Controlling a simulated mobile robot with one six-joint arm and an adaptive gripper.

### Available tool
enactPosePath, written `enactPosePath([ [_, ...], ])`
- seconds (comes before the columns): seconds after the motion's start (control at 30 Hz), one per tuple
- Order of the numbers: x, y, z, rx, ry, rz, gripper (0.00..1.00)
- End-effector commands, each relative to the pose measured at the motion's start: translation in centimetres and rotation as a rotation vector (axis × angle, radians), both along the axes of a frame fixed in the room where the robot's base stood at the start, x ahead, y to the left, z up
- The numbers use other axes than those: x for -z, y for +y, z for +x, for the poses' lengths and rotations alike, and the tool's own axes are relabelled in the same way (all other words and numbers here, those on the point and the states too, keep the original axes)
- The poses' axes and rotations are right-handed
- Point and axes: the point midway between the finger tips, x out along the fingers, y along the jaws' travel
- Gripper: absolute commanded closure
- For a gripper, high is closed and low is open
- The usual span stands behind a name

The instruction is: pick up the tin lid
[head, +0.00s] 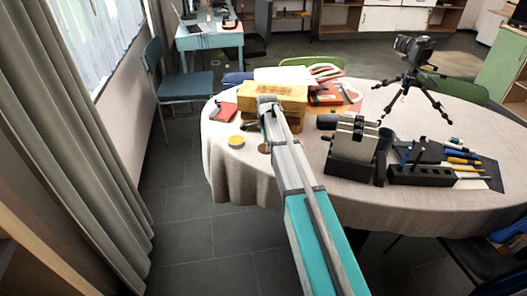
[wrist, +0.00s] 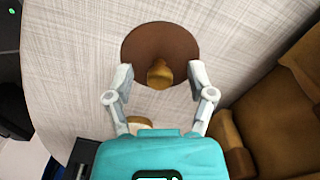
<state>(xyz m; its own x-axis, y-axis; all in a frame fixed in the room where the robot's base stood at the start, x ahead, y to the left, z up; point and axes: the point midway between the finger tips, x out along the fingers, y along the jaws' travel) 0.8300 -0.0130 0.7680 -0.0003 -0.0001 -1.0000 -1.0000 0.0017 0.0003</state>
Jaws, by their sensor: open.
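The tin lid (wrist: 160,40) is a dark brown disc with a tan knob at its middle, lying flat on the pale tablecloth in the wrist view. In the head view a brownish disc (head: 264,148), partly covered by my arm, looks like it. My gripper (wrist: 161,72) is open and empty above the lid. Its two fingertips are on either side of the knob, apart from it. I cannot tell how far above the lid they are. The fingers cannot be made out in the head view.
A cardboard box (wrist: 293,95) lies close to the right of the lid in the wrist view. A yellow round item (head: 236,142) is near the table's left edge. A black and white machine (head: 352,146) stands to the right of my arm, with a tripod (head: 408,80) behind.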

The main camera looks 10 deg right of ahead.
Motion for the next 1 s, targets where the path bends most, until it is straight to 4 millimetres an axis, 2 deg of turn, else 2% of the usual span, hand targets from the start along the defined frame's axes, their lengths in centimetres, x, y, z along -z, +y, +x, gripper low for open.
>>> enactPosePath([
  [0.6,0.08,0.02,0.00,0.000,0.000,0.000,0.30],
  [0.67,0.08,0.02,-0.01,0.000,0.000,0.000,0.39],
  [1.0,0.09,0.03,-0.01,0.000,0.000,0.000,1.00],
])
